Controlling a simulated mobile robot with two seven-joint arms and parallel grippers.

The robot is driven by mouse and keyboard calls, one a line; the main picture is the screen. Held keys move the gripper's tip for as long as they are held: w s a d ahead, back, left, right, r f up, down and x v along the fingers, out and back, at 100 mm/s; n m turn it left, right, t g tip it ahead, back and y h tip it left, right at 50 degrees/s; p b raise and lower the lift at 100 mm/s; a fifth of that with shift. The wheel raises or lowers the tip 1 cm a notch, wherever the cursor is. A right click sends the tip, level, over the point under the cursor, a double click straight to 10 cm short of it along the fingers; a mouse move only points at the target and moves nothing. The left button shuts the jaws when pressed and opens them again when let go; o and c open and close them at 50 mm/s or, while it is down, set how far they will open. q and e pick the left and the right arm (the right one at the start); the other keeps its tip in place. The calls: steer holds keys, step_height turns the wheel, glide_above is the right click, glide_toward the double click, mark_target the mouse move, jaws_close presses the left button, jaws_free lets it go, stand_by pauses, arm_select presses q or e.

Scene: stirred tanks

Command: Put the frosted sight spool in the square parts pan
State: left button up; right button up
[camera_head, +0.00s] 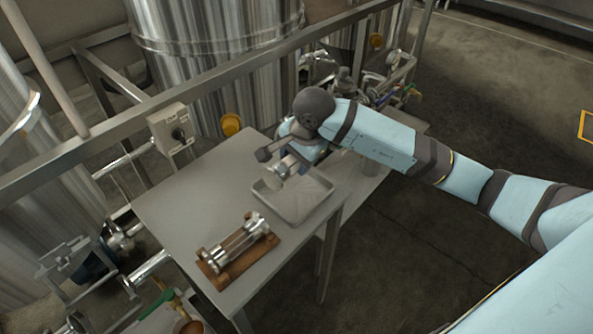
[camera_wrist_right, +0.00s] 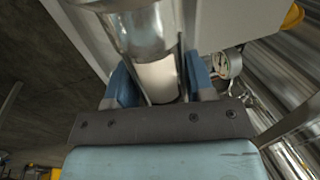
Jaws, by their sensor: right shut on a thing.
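The frosted sight spool (camera_wrist_right: 158,80) has a bright metal end and a milky white middle. My right gripper (camera_wrist_right: 162,90) is shut on it, with a blue finger on either side. In the head view the right gripper (camera_head: 288,163) is over the back left part of the square parts pan (camera_head: 291,224), and the spool is partly hidden by the gripper. The pan is a shallow grey metal tray on the table, and its visible floor looks empty. How high the spool is above the pan is hard to tell. My left gripper is not in view.
A clear spool with metal ends (camera_head: 240,240) lies on a wooden rack (camera_head: 235,268) left of the pan. The grey table (camera_head: 185,205) is bare around them. A switch box (camera_head: 172,130), a rail and steel tanks (camera_head: 215,60) stand behind. A gauge (camera_wrist_right: 222,65) shows in the wrist view.

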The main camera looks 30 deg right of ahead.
step_height(320, 180, down, 4)
steer(key=shift+f, duration=0.1)
steer(key=shift+f+b, duration=0.25)
steer(key=shift+b, duration=0.1)
steer(key=shift+f, duration=0.25)
steer(key=shift+f+b, duration=0.1)
steer(key=shift+b, duration=0.25)
steer(key=o, duration=1.3)
